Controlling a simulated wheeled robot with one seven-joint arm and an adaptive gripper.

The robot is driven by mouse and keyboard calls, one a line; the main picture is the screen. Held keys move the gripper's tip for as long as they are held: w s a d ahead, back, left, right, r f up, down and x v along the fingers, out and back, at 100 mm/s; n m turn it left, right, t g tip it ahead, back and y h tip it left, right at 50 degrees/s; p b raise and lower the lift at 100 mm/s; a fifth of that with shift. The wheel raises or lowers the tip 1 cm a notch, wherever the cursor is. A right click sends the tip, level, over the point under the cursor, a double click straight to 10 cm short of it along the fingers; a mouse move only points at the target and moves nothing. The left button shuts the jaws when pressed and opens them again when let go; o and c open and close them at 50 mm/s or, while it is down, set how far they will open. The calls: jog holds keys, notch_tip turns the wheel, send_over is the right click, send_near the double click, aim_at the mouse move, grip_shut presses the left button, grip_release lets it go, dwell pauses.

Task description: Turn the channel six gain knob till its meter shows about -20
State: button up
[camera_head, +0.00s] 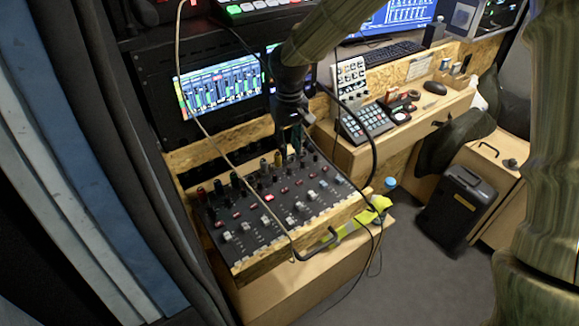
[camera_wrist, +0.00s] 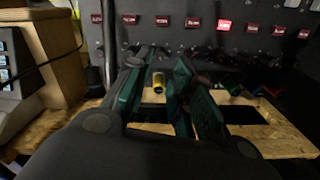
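The mixer panel (camera_head: 262,228) slopes in a wooden frame at the lower middle of the head view. It has a back row of coloured knobs, small red displays and a front row of pale faders. My gripper (camera_head: 291,146) points down over the right part of the knob row. In the wrist view its green fingers (camera_wrist: 155,98) are apart, and a yellow knob (camera_wrist: 158,82) shows in the gap between them. I cannot tell whether they touch it. Red displays (camera_wrist: 192,22) line the panel, one of them brighter (camera_wrist: 224,25). Their numbers and channel labels are unreadable.
A screen with green level bars (camera_head: 222,88) stands behind the mixer. A keypad unit (camera_head: 367,122) sits on the wooden desk to the right. A black case (camera_head: 459,207) stands beyond the open floor.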

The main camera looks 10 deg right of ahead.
aim_at(289, 167)
notch_tip(289, 167, down, 8)
jog(key=shift+f, duration=0.1)
dwell(0.4)
grip_shut()
